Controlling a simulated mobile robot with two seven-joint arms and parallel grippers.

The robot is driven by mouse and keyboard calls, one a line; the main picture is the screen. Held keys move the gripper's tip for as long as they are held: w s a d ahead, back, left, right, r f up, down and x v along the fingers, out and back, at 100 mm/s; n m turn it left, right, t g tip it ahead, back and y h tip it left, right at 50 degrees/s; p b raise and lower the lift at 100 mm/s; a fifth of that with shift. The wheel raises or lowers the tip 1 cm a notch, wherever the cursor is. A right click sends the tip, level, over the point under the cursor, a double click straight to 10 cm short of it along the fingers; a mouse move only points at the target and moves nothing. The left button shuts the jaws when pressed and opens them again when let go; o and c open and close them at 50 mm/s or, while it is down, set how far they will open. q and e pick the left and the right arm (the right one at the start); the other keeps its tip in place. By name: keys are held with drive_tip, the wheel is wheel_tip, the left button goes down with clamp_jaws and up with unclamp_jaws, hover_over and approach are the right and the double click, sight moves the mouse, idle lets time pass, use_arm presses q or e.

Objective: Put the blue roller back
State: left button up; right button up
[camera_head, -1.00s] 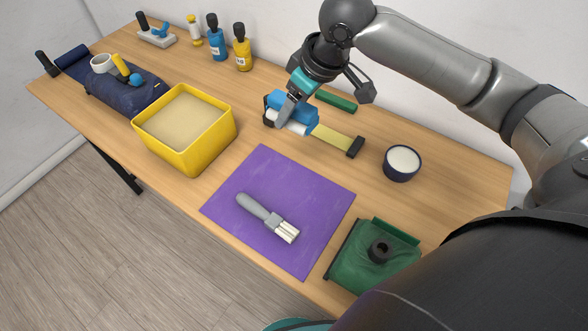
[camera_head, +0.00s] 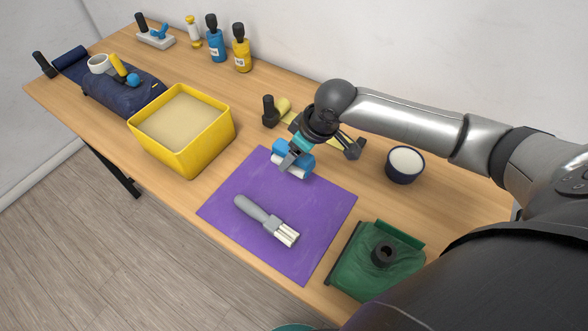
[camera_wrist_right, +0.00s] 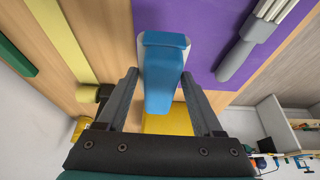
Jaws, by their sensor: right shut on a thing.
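The blue roller (camera_head: 296,157), a blue body with a white underside, is between the fingers of my right gripper (camera_head: 290,160). It also shows in the right wrist view (camera_wrist_right: 163,75), where the dark fingers (camera_wrist_right: 158,100) flank its near end. In the head view it appears over the far edge of the purple mat (camera_head: 235,192); its height above the mat is hard to tell. A grey brush (camera_head: 262,217) with pale bristles lies on the mat. My left gripper is not in view.
A yellow strip and a black post (camera_head: 268,112) stand behind the gripper. A yellow bin (camera_head: 185,165) is at left, a dark blue cup (camera_head: 404,174) at right and a green bag (camera_head: 365,270) at front right. A navy bag (camera_head: 115,98) and bottles are farther back.

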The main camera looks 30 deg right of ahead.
drive_tip(key=shift+f, duration=0.75)
wheel_tip(320, 180, down, 4)
drive_tip(key=shift+r, duration=0.25)
drive_tip(key=shift+f, duration=0.25)
drive_tip(key=shift+f, duration=0.3)
drive_tip(key=o, duration=1.4)
drive_tip(key=shift+o, duration=0.2)
